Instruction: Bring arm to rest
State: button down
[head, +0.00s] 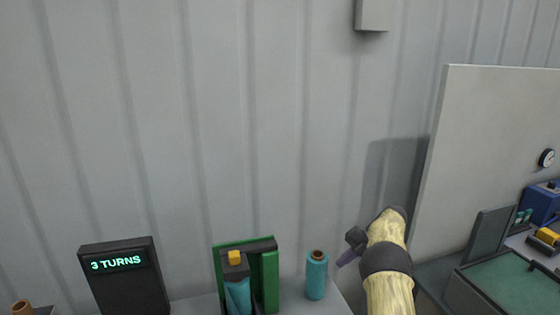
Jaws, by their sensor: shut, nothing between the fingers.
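My arm, pale yellow with dark bands, rises from the bottom edge right of centre in the head view. My gripper (347,257) shows small and dark at the left of the arm's upper end. It is shut and empty, and part of it is hidden behind the arm. It is apart from the teal spool (316,278), which stands upright on the grey table (205,304) to its left.
A green frame (270,280) holds a teal item with a yellow top (234,258). A dark display (124,274) reads "3 TURNS". A pale partition (480,150) stands at the right.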

jog(key=w+a+r+m+t, duration=0.1)
jog(key=w+r+m+t, duration=0.25)
jog(key=r+t, duration=0.2)
jog(key=w+a+r+m+t, duration=0.1)
jog(key=w+r+m+t, duration=0.25)
jog(key=r, duration=0.35)
jog(key=s+d+r+m+t+h, duration=0.25)
jog(key=r+m+t+h, duration=0.2)
jog(key=m, duration=0.65)
jog(key=s+a+f+m+g+h, duration=0.1)
jog(key=s+a+f+m+g, duration=0.1)
jog(key=s, duration=1.1)
jog(key=s+a+f+m+g+h, duration=0.1)
jog(key=s+a+f+m+g, duration=0.2)
jog(key=s, duration=1)
jog(key=s+a+f+m+g+h, duration=0.1)
jog(key=s+f+m+g, duration=0.5)
jog(key=s, duration=0.7)
jog(key=a+m, duration=0.1)
jog(key=m, duration=0.1)
jog(key=shift+s+a+m+h, duration=0.3)
jog(key=shift+a+h, duration=0.05)
